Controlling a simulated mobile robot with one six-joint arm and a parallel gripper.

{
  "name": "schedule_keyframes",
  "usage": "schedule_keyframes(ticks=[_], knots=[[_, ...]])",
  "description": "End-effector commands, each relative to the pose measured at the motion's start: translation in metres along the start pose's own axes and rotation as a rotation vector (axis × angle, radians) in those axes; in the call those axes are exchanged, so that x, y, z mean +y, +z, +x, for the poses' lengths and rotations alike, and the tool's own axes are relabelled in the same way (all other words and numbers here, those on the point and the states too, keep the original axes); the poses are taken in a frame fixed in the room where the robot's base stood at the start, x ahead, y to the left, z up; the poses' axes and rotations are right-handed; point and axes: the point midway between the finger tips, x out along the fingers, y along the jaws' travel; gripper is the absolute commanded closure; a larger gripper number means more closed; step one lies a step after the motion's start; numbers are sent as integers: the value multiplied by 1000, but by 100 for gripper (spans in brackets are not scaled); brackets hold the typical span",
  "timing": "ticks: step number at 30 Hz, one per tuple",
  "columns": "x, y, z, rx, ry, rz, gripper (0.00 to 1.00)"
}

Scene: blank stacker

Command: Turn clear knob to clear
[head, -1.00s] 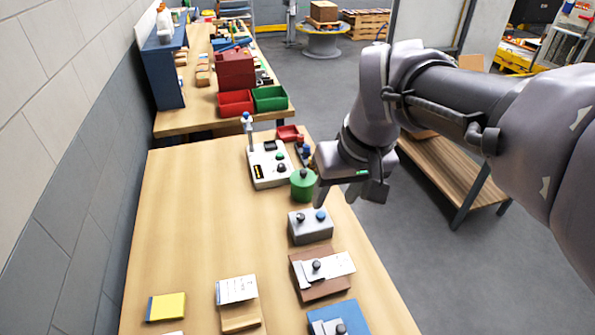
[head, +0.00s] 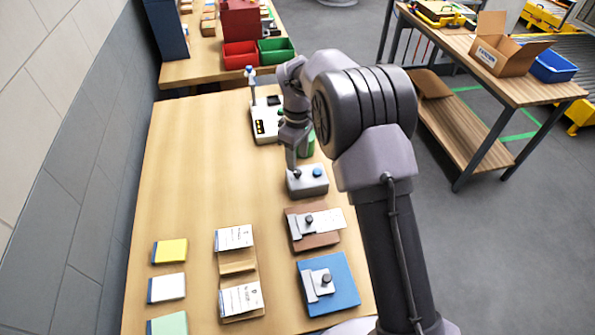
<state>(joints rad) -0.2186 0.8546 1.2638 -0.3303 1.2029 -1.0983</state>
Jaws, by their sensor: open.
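Several pieces with knobs stand along the table's right side; I cannot tell by label which knob is the clear knob. A grey box (head: 309,185) has a dark knob (head: 296,174) on its left and a blue knob (head: 317,173) on its right. My gripper (head: 291,165) points down at the left of this box, by the dark knob, with its fingers open. I cannot tell whether they touch the knob. A white unit (head: 262,130) with a dark display stands behind, partly hidden by my arm, so its knobs are mostly covered.
A green round piece (head: 309,147) is half hidden by my arm. Brown (head: 300,241) and blue (head: 345,290) plates with dark knobs lie nearer. Yellow (head: 170,251), white and green pads lie at the left. The table's middle left (head: 200,160) is clear.

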Motion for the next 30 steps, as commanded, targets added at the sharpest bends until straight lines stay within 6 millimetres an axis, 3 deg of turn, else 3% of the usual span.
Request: schedule_keyframes(ticks=[3, 6, 17, 24, 30], knots=[[0, 1, 30, -2, -1, -1, 54], [0, 0, 44, 0, 0, 0, 54], [0, 0, 52, 1, 1, 1, 54], [0, 0, 52, 1, 1, 1, 99], [0, 0, 52, 1, 1, 4, 100]])
